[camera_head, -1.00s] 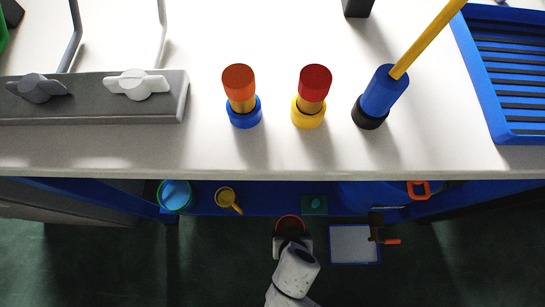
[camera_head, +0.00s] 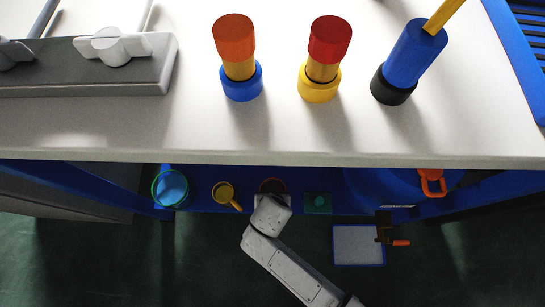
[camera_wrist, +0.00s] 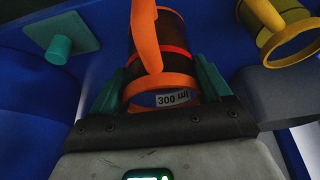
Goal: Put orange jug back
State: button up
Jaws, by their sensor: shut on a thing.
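The orange jug (camera_wrist: 172,28) is a dark, see-through cup with an orange rim, an orange handle and a "300 ml" label in the wrist view. My gripper (camera_wrist: 160,85) is shut on it, with a green finger on each side. In the head view the jug (camera_head: 272,185) shows as a dim reddish ring over the blue shelf (camera_head: 290,207) under the white table, and my gripper (camera_head: 272,197) hides part of it. I cannot tell whether the jug touches the shelf.
A yellow jug (camera_head: 224,193) stands to the left and a green block with a knob (camera_head: 317,203) sits to the right. A green-rimmed container (camera_head: 170,188) is farther left. The white table edge (camera_head: 280,157) overhangs the shelf. A framed panel (camera_head: 358,245) lies lower right.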

jog(key=shift+w+f+b, duration=0.1)
jog(key=shift+f+b, duration=0.45)
jog(key=shift+f, duration=1.05)
jog(key=shift+f, duration=0.15)
jog(key=o, duration=1.4)
jog(key=p+v, duration=0.5)
jog(key=v, duration=0.7)
jog(key=shift+d, duration=0.1)
